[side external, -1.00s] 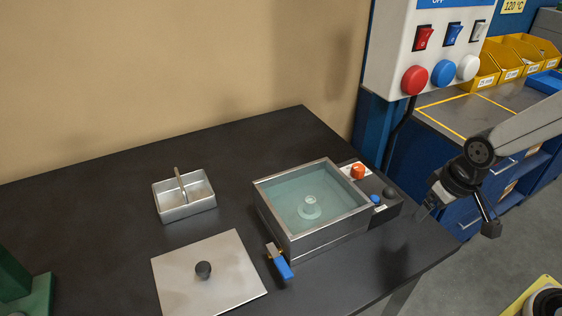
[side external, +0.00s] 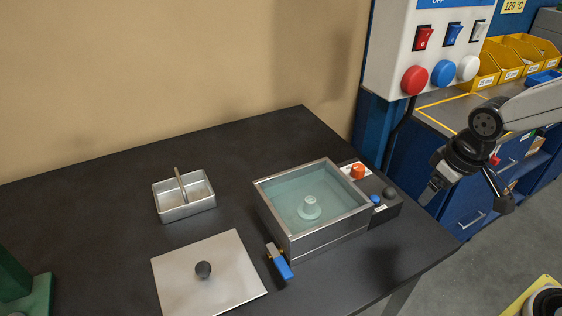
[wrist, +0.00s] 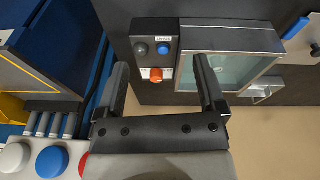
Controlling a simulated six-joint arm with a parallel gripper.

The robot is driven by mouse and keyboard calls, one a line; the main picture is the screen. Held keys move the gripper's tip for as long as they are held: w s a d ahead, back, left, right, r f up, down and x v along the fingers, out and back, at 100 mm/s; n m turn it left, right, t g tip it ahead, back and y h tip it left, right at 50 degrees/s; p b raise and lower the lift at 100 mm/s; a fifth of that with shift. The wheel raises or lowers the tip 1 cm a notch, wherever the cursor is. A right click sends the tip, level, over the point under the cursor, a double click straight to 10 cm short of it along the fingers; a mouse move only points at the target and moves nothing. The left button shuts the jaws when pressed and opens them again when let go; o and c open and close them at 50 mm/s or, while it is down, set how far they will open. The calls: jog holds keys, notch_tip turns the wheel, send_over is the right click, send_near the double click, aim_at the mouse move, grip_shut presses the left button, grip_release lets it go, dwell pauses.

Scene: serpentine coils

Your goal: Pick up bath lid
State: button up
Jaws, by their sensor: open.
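The bath lid (side external: 228,283) is a flat, light metal plate with a dark round knob (side external: 203,270) in its middle. It lies flat on the dark table, in front of and left of the bath (side external: 281,237). The bath is an open metal tank of clear liquid with a small pale piece inside. My gripper (side external: 431,193) is at the right, beyond the bath's control end and well away from the lid. In the wrist view, my gripper (wrist: 158,75) is open and empty, its two fingers apart. The lid's knob and part of its plate show at that view's right edge.
A small metal basket (side external: 185,197) with an upright handle stands behind the lid. A blue-handled tap (side external: 282,266) sticks out between bath and lid. A switch panel (side external: 430,45) hangs above right. Yellow bins (side external: 505,62) stand beyond it. The table's left rear is clear.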

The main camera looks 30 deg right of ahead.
jog(key=w+a+n+h, duration=0.1)
jog(key=w+a+n, duration=0.1)
jog(key=n, duration=0.2)
jog(key=n+t+y, duration=0.4)
jog(key=n+t, duration=0.7)
jog(key=n, duration=2)
send_over(206, 273)
jog(key=s+d, duration=0.1)
jog(key=s, duration=0.5)
jog(key=shift+n, duration=0.3)
jog(key=f, duration=1.5)
jog(key=shift+w+d+f, duration=0.1)
jog(key=shift+w+d, duration=0.05)
jog(key=shift+w, duration=0.1)
jog(key=shift+f, duration=0.3)
jog(key=shift+w, duration=0.1)
